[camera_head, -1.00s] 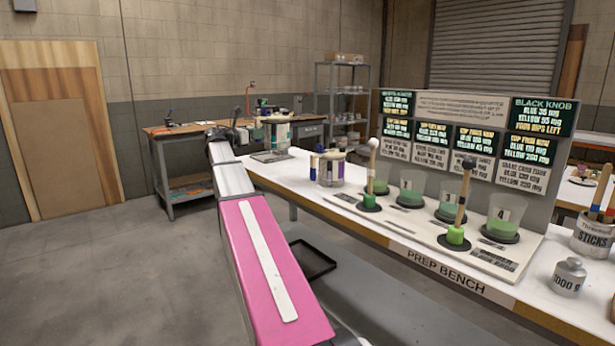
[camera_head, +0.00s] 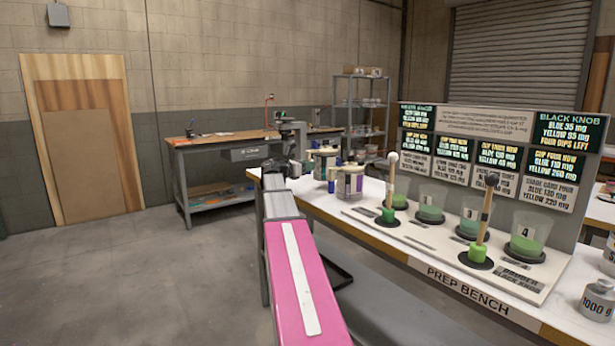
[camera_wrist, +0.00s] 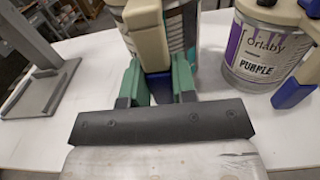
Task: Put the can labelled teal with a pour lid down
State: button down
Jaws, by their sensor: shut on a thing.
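The can with a teal label band (camera_wrist: 178,38) has a cream and dark-blue handle piece (camera_wrist: 150,48). My gripper (camera_wrist: 158,85) is shut on that piece, its green fingers on either side. The wrist view cuts off the can's top, and its label text is hidden. In the head view, the can (camera_head: 323,160) is at the far end of the prep bench, just behind and left of the purple can. My gripper (camera_head: 300,168) is at its left. I cannot tell whether the can's base touches the bench.
The can labelled purple (camera_wrist: 258,55) stands close on the right; it also shows in the head view (camera_head: 348,183). A grey stand (camera_wrist: 48,90) is on the left. White bench top (camera_wrist: 290,125) is bare in front. Numbered cups (camera_head: 432,203) stand farther along the bench.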

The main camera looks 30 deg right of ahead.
aim_at(316, 173)
jog(key=shift+f, duration=1.95)
jog(key=c, duration=0.9)
grip_release()
jog(key=shift+f, duration=0.15)
